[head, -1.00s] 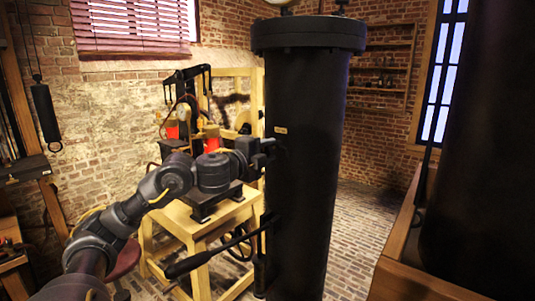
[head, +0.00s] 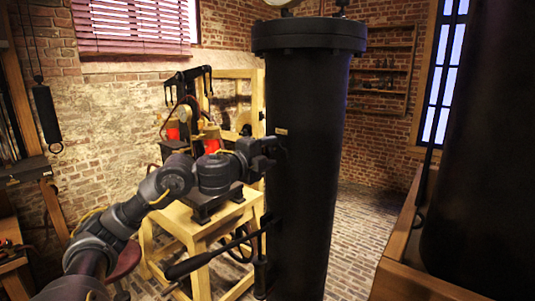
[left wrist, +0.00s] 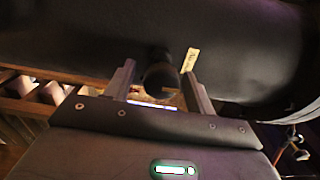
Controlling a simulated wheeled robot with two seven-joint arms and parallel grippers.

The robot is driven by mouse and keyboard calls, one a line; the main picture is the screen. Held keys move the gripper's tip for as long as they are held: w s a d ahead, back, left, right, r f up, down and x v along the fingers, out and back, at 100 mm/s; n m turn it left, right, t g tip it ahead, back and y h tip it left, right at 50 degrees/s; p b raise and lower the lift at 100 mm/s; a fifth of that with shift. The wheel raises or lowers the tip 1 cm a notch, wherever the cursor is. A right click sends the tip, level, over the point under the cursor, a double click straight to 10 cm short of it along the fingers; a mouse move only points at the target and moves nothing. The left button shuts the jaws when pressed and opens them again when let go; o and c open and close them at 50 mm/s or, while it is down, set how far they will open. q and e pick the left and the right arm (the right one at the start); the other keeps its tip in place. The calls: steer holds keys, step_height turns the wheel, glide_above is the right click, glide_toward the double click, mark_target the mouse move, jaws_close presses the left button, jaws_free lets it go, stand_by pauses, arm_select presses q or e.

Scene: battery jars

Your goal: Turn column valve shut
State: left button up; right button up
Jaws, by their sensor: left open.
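The tall black column (head: 303,190) stands upright right of centre in the head view. In the left wrist view its dark surface (left wrist: 80,35) fills the top. A dark round knob (left wrist: 161,76), seemingly the column valve, sticks out from it beside a small yellowish label (left wrist: 190,60). My left gripper (head: 274,153) is at the column's left side, just below that label. In the left wrist view its open fingers stand on either side of the knob, with gaps showing. The arm hides the knob in the head view. My right gripper is not in view.
A long black lever (head: 212,251) juts left from the column's lower part. A wooden stand (head: 205,226) with an apparatus is behind my left arm. A large dark cylinder (head: 487,160) and a wooden ledge fill the right. Brick floor (head: 358,215) shows right of the column.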

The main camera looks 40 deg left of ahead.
arm_select(q)
steer(key=shift+s, duration=0.1)
steer(key=s+b, duration=0.5)
steer(key=s, duration=0.5)
steer(key=shift+s, duration=0.3)
steer(key=shift+d, duration=0.1)
